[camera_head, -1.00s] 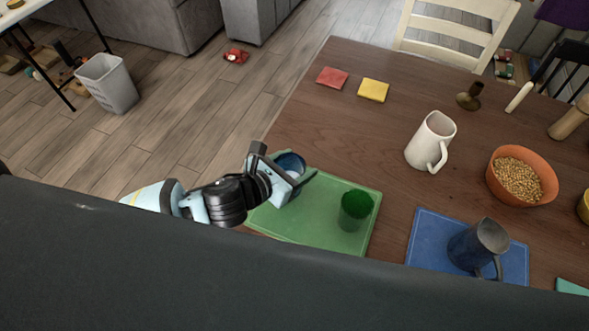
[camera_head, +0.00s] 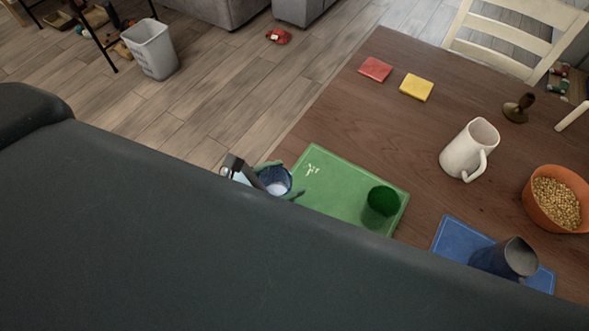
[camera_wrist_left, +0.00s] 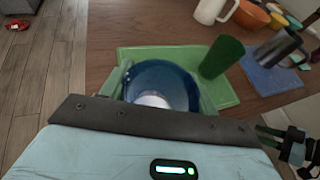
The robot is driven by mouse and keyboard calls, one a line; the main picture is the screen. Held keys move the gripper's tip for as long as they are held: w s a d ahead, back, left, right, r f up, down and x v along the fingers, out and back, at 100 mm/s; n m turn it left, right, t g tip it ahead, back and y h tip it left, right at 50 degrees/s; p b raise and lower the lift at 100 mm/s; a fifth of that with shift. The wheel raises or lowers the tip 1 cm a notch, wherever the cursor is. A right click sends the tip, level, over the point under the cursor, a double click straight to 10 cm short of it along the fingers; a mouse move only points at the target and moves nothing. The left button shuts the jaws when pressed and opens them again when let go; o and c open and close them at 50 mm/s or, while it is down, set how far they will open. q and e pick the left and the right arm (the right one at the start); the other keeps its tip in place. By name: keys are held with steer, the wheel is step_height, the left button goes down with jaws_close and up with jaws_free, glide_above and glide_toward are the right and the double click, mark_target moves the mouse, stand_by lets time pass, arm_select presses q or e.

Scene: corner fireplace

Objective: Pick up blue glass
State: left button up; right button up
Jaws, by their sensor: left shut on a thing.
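The blue glass (camera_head: 275,181) is in my left gripper (camera_head: 278,179), just left of the green mat (camera_head: 330,180) in the head view. In the left wrist view the blue glass (camera_wrist_left: 160,84) sits between the two green fingers, and I look down into its open top. My left gripper (camera_wrist_left: 163,88) is shut on it. The glass looks raised near the table's edge, but its base is hidden. At the lower right of the left wrist view is what looks like part of my right gripper (camera_wrist_left: 292,146); its opening is unclear.
A green glass (camera_head: 382,204) stands on the green mat. A dark metal mug (camera_head: 512,258) stands on a blue mat (camera_head: 455,237). A white pitcher (camera_head: 466,152) and an orange bowl (camera_head: 535,205) are farther right. Red (camera_head: 375,69) and yellow (camera_head: 416,87) coasters lie at the back.

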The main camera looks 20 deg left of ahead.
arm_select(q)
steer(key=shift+s+a+r, duration=0.15)
steer(key=shift+s+a, duration=0.35)
steer(key=shift+s, duration=0.4)
steer(key=shift+s+a+r, duration=0.1)
steer(key=shift+s+a, duration=0.4)
steer(key=shift+s, duration=0.35)
